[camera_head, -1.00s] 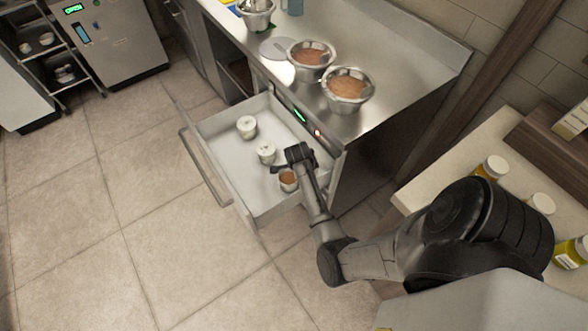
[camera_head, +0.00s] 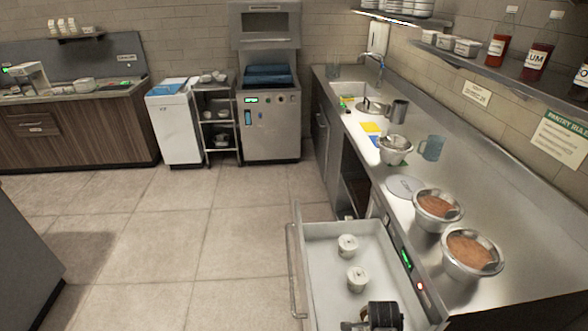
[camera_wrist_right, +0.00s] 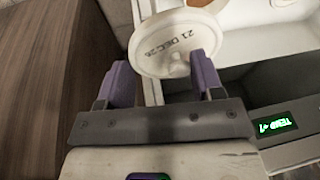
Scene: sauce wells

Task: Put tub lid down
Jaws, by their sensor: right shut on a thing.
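In the right wrist view my right gripper (camera_wrist_right: 163,80) is shut on the knob of a round cream lid (camera_wrist_right: 178,40) marked "21 DEC 26". The lid is tilted on edge between the purple fingers. In the head view the right gripper (camera_head: 374,318) is at the bottom edge, over the open drawer (camera_head: 322,262); the lid cannot be made out there. Two white lidded tubs, one farther (camera_head: 348,246) and one nearer (camera_head: 357,279), stand in the drawer. The sauce tub's place is below the head view. My left gripper is not in view.
The steel counter (camera_head: 520,255) right of the drawer holds two steel bowls of sauce, one farther (camera_head: 438,207) and one nearer (camera_head: 472,254), and a flat grey disc (camera_head: 405,187). A blue jug (camera_head: 431,148) stands farther back. The drawer's left half has bare floor.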

